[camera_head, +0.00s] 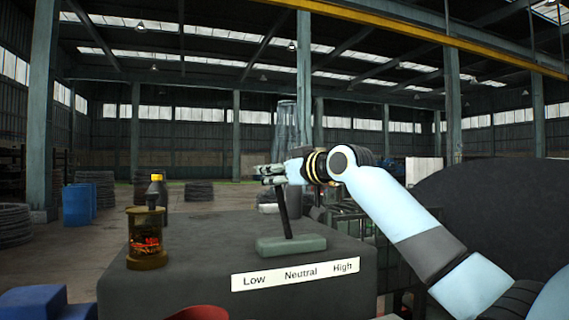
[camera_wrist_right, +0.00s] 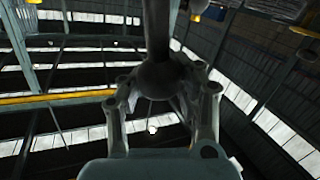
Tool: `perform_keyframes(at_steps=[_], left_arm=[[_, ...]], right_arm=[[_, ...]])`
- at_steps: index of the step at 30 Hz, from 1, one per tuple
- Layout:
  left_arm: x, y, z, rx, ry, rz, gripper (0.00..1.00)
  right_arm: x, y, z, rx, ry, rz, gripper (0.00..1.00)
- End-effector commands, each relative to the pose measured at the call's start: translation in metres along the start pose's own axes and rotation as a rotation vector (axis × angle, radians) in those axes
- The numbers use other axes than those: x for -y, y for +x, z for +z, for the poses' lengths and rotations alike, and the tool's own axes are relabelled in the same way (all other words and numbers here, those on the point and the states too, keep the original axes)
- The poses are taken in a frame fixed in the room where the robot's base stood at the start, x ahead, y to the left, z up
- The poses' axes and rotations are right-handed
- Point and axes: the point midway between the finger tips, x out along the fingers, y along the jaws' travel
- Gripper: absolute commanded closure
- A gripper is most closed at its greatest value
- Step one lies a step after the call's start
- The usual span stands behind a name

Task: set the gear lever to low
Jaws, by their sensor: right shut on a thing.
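The gear lever (camera_head: 284,212) is a thin dark rod rising from a grey-green base block (camera_head: 291,245) on a dark box-shaped housing. The lever leans slightly to the left, toward the Low side. A white label plate (camera_head: 296,275) on the front reads Low, Neutral, High from left to right. My right gripper (camera_head: 272,174) is shut on the top of the lever, which it mostly hides in the head view. In the right wrist view the round lever knob (camera_wrist_right: 165,78) sits between the fingers of my right gripper (camera_wrist_right: 161,105). My left gripper is not in view.
A glass jar with an amber base and orange-red contents (camera_head: 146,240) stands on the housing's left side. A dark bottle with a yellow cap (camera_head: 157,190) is behind it. Blue barrels (camera_head: 78,204) and stacked tyres (camera_head: 95,188) stand farther off on the floor.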

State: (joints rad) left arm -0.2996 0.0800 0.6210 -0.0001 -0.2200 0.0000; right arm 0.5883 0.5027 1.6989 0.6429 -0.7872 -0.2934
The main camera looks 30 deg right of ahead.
Motion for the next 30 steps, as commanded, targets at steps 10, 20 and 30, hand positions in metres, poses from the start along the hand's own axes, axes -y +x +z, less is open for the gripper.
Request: perform_keyframes(at_steps=[10,20,30], left_arm=[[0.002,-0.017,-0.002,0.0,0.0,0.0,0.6],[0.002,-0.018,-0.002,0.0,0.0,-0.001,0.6],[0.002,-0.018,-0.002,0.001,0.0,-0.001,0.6]], right_arm=[[0.031,0.012,0.009,0.063,-0.125,-0.007,1.0],[0.037,0.014,0.014,0.064,-0.123,-0.007,1.0],[0.038,0.015,0.016,0.067,-0.12,-0.01,0.7]])
